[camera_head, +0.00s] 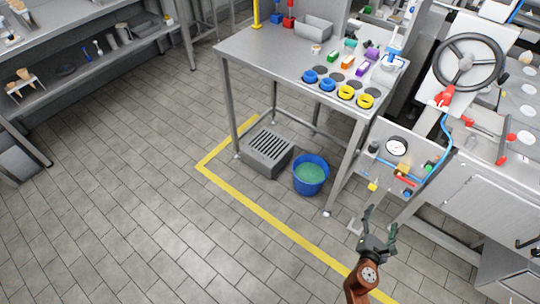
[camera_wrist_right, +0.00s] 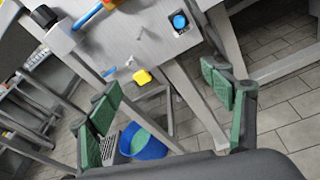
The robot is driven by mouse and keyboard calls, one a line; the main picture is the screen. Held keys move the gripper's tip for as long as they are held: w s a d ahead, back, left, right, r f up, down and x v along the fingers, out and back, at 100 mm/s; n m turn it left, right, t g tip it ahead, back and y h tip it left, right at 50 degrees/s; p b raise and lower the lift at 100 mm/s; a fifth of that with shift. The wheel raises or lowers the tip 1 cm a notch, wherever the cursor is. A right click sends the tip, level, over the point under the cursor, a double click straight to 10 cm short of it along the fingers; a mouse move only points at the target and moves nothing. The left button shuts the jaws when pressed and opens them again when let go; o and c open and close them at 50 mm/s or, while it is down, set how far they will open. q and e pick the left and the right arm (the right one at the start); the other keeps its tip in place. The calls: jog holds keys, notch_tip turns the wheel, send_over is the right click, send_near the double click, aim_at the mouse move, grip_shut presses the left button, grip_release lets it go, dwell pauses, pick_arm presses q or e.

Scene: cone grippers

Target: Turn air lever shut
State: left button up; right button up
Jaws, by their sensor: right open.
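The air panel (camera_head: 385,163) is a grey plate below the machine's front, with a round gauge (camera_head: 397,146). A red lever (camera_head: 405,179) sits low on it near a brass-yellow fitting and a blue hose (camera_head: 441,150). In the right wrist view the panel (camera_wrist_right: 135,45) is above the fingers, and part of a red piece (camera_wrist_right: 109,4) is cut by the top edge. My right gripper (camera_head: 381,220) is open and empty, below the panel and apart from it. Its green-padded fingers also show in the wrist view (camera_wrist_right: 161,85). My left gripper is out of view.
A blue bucket (camera_head: 311,181) and a grated box (camera_head: 267,153) stand under the steel table (camera_head: 270,55). A handwheel (camera_head: 467,62) is above the panel. The tiled floor at left is clear.

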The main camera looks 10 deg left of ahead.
aim_at(406, 180)
notch_tip(406, 180, up, 11)
jog(key=w+d+n+t+h+p, duration=0.1)
jog(key=w+d+n+h+p, duration=0.1)
jog(key=h, duration=0.1)
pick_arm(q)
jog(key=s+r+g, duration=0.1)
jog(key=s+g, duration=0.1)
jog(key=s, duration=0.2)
pick_arm(e)
jog(key=shift+n, duration=0.3)
jog(key=x, duration=0.2)
jog(key=b+x, duration=0.1)
jog(key=x, duration=0.3)
jog(key=shift+w+a+f+b, duration=0.1)
jog(key=shift+w+f+b, duration=0.05)
jog(key=shift+w+b, duration=0.3)
jog(key=shift+w+d, duration=0.35)
jog(key=shift+w, duration=0.2)
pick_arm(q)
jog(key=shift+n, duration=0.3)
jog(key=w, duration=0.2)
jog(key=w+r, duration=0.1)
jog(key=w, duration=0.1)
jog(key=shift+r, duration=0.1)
pick_arm(e)
jog(key=shift+c, duration=0.5)
jog(key=c, duration=1.1)
jog(key=shift+o, duration=0.2)
